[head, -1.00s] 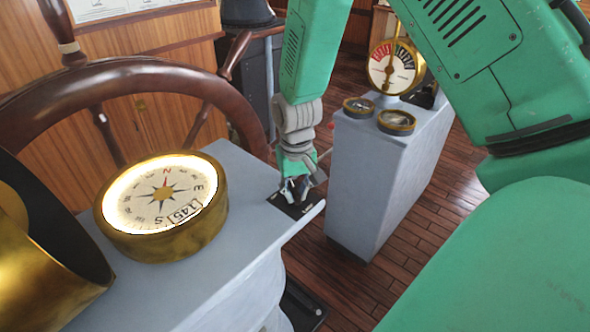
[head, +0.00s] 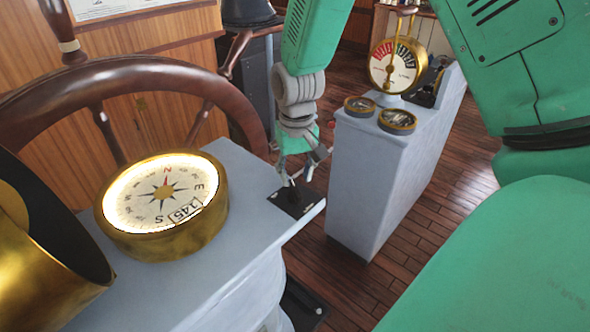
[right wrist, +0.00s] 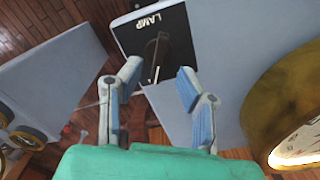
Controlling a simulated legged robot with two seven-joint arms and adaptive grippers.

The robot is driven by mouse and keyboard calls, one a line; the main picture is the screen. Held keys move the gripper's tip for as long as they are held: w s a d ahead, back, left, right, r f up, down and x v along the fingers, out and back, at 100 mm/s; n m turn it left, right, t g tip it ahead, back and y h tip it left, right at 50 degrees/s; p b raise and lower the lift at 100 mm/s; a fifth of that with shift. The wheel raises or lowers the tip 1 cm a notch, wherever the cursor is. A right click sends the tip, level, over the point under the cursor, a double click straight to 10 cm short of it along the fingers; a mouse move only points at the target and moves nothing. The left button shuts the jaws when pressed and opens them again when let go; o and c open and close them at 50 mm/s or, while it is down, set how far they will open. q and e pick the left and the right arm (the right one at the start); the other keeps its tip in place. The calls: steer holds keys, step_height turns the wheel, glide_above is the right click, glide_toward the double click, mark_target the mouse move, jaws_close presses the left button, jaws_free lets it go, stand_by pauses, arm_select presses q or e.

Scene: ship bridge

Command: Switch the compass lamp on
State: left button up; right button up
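The compass (head: 160,198) has a brass rim and a brightly glowing white dial; its edge also shows in the right wrist view (right wrist: 275,105). In the head view the plate (head: 306,206) lies at the right end of the grey binnacle top. My right gripper (head: 301,178) is just above the plate. In the right wrist view its fingers (right wrist: 157,72) are apart, with the knob beyond the gap and nothing held. My left gripper is not in view.
A brown ship's wheel (head: 150,78) stands behind the compass. An open brass hood (head: 45,290) is at the left. A grey console (head: 375,180) with a large gauge (head: 393,68) and two small dials stands to the right, across a gap of wooden floor.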

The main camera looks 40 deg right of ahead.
mark_target(296, 189)
step_height(296, 189, up, 7)
stand_by(0.3)
stand_by(0.5)
